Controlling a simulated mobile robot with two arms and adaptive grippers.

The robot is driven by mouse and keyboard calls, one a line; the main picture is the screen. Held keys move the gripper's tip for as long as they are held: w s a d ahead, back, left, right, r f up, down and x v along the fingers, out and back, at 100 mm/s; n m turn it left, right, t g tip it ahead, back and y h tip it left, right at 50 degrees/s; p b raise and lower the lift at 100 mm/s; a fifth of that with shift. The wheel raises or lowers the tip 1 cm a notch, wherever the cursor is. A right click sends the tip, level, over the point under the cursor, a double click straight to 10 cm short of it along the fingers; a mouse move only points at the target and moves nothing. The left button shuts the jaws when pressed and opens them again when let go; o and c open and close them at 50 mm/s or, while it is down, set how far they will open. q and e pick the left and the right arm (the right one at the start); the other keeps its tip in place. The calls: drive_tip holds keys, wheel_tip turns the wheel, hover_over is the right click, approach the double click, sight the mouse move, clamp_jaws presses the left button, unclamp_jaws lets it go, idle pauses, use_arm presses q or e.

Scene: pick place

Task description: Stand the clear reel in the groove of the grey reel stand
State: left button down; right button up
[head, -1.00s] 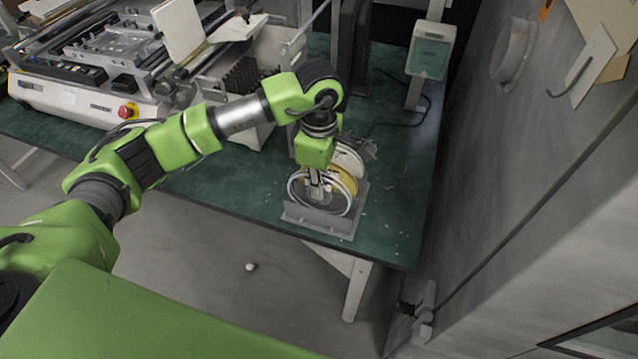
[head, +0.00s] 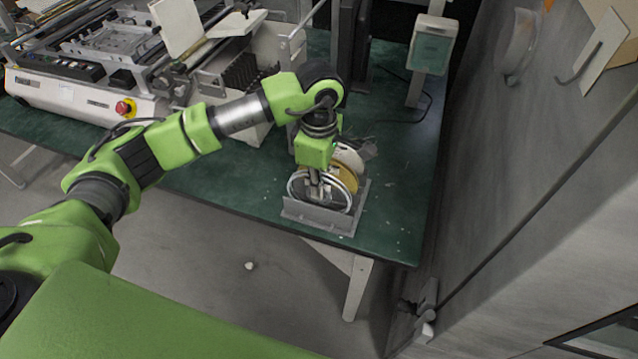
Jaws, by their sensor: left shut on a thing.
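The grey reel stand (head: 318,216) sits near the right front corner of the green table. The clear reel (head: 346,205) is upright at the stand, just behind its front plate. Behind it in the stand are a yellow reel (head: 352,174) and a white reel (head: 349,154). My left gripper (head: 316,190) points down and is shut on the clear reel; its fingertips are small and partly hidden against the reel. I cannot tell whether the reel's lower edge, hidden by the front plate, touches the groove. My right gripper is not in view.
A white machine with a red emergency button (head: 125,108) fills the table's back left. A grey-green box on a post (head: 430,50) stands behind the stand. A grey wall (head: 530,150) rises to the right. The green table top (head: 395,205) is clear right of the stand.

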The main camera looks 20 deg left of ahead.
use_arm(q)
drive_tip(key=shift+f, duration=0.15)
drive_tip(key=c, duration=1.7)
unclamp_jaws()
drive_tip(key=shift+r+p, duration=1.85)
drive_tip(key=shift+r, duration=2.15)
